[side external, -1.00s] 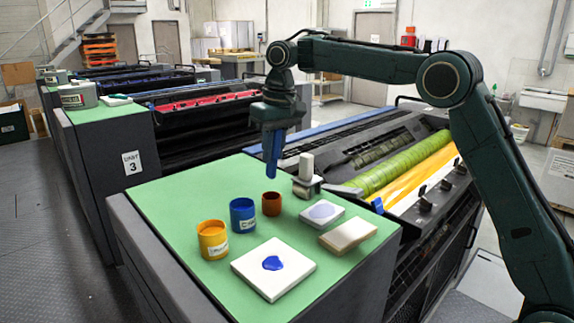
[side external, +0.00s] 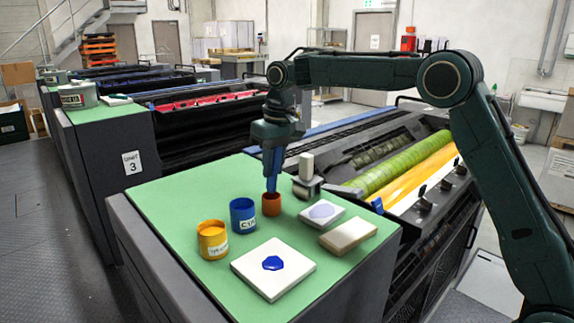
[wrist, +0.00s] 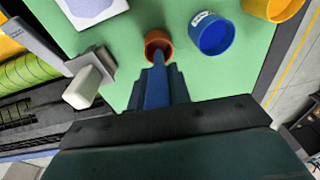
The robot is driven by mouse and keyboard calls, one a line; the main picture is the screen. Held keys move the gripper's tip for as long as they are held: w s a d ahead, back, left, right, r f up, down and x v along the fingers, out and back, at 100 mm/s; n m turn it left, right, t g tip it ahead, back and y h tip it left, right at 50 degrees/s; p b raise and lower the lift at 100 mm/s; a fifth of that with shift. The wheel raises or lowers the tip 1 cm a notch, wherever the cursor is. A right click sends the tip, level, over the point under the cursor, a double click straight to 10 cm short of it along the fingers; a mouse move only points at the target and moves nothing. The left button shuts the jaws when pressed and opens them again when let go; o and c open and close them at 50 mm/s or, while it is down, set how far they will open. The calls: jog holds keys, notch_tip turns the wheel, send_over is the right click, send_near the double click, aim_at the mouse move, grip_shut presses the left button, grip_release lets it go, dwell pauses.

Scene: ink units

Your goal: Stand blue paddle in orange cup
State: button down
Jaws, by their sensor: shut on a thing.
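My gripper (side external: 273,150) points down and is shut on the blue paddle (side external: 272,172). The paddle hangs upright below the jaws, its lower tip at the mouth of the small orange cup (side external: 271,206). The wrist view also shows the paddle (wrist: 158,82) reaching the mouth of the orange cup (wrist: 157,42). How deep the tip sits, and whether it touches the cup, I cannot tell.
A blue cup (side external: 243,216) and a yellow cup (side external: 212,241) stand left of the orange cup on the green mat (side external: 165,205). A white slab with blue ink (side external: 273,279) lies in front. A small grey stand with a pale block (side external: 306,168) is close on the right.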

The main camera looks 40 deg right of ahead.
aim_at(274, 193)
jog(key=shift+f, duration=1.8)
jog(key=c, duration=1.2)
grip_release()
jog(key=shift+r, duration=0.1)
jog(key=shift+s+d+r, duration=0.1)
jog(key=shift+s+r, duration=0.05)
jog(key=shift+r, duration=1.05)
jog(key=shift+s+d+r, duration=0.1)
jog(key=shift+r, duration=1.1)
jog(key=shift+s+d+r, duration=0.1)
jog(key=shift+s+r, duration=0.05)
jog(key=shift+r, duration=1.05)
